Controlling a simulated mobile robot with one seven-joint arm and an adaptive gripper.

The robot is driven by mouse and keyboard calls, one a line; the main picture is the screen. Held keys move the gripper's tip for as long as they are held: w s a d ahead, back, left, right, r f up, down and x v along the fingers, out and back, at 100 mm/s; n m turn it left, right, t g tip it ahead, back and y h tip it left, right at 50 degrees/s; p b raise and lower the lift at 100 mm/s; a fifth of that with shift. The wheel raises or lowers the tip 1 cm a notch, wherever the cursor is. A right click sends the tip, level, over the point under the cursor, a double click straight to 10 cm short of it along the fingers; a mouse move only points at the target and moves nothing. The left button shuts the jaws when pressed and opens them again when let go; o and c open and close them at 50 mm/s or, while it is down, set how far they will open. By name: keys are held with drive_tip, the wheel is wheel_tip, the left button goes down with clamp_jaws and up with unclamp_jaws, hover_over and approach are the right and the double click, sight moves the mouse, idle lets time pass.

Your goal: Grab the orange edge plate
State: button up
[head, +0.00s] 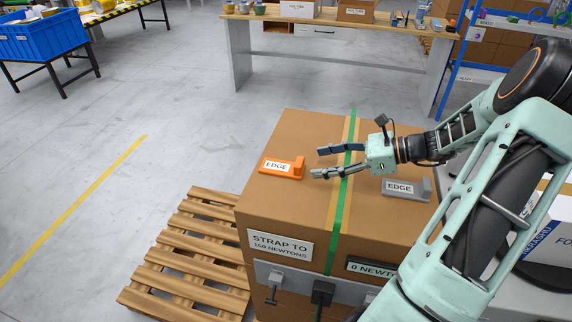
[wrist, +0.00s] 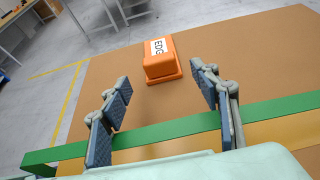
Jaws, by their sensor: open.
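The orange edge plate (head: 282,167) lies on top of the large cardboard box (head: 305,128), left of the green strap. It has a raised end toward my gripper and a white EDGE label. My gripper (head: 316,161) is open and empty, just right of the plate, with its fingers reaching left over the strap. In the wrist view the plate (wrist: 163,62) lies ahead of and between the open fingers (wrist: 164,88), apart from both. A grey edge plate (head: 407,188), also labelled EDGE, lies on the box right of the strap, below my wrist.
The green strap (head: 338,222) runs over the box top and down its front. Signs read STRAP TO 159 NEWTONS (head: 280,245) and 0 NEWTO (head: 372,269). A wooden pallet (head: 190,255) lies left of the box. A workbench (head: 340,25) stands behind.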

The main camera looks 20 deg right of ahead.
sight(303, 162)
drive_tip(key=x, duration=0.7)
drive_tip(key=shift+w+a+r, duration=0.2)
drive_tip(key=shift+a, duration=0.1)
drive_tip(key=shift+c, duration=0.4)
drive_tip(key=c, duration=1.2)
drive_tip(key=shift+r, duration=0.1)
